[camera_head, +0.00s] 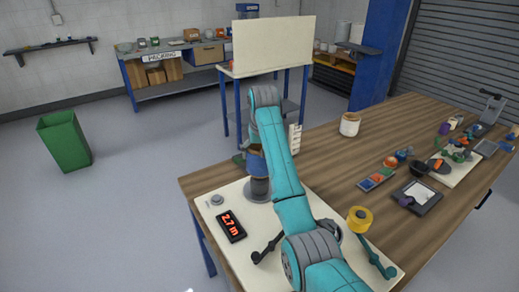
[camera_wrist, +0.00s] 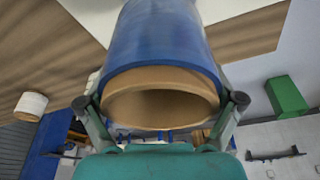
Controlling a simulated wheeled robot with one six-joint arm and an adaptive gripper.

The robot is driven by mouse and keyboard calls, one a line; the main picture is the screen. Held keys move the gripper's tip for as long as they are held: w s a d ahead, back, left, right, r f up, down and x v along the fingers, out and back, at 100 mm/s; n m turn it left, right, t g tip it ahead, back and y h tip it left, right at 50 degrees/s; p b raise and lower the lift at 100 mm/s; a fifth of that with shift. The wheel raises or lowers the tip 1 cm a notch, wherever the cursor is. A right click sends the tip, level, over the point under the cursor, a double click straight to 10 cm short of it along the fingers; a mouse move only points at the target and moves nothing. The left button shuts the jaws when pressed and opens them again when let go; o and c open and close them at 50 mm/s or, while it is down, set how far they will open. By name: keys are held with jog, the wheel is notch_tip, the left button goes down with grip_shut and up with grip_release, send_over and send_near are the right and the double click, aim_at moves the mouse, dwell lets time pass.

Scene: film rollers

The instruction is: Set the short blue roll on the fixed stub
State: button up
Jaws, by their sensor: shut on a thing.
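The short blue roll (camera_wrist: 158,38) fills the top of the wrist view, with its brown cardboard core open towards the camera. My gripper (camera_wrist: 161,101) has a finger on each side of it and is shut on it. In the head view the blue roll (camera_head: 258,164) shows partly behind my arm. It is at the top of a grey upright cylinder (camera_head: 258,189), which looks like the fixed stub, on the cream board (camera_head: 212,198). I cannot tell whether the roll is around the stub, resting on it or just above it.
A red display reading 2.7 m (camera_head: 230,225) and a small grey knob (camera_head: 217,200) are on the board. A white-sided roll (camera_head: 350,124) and several small items stand farther along the wooden table (camera_head: 310,165).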

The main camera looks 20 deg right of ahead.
jog(key=shift+f, duration=4.3)
jog(key=o, duration=1)
jog(key=v, duration=1.2)
jog(key=shift+a, duration=0.1)
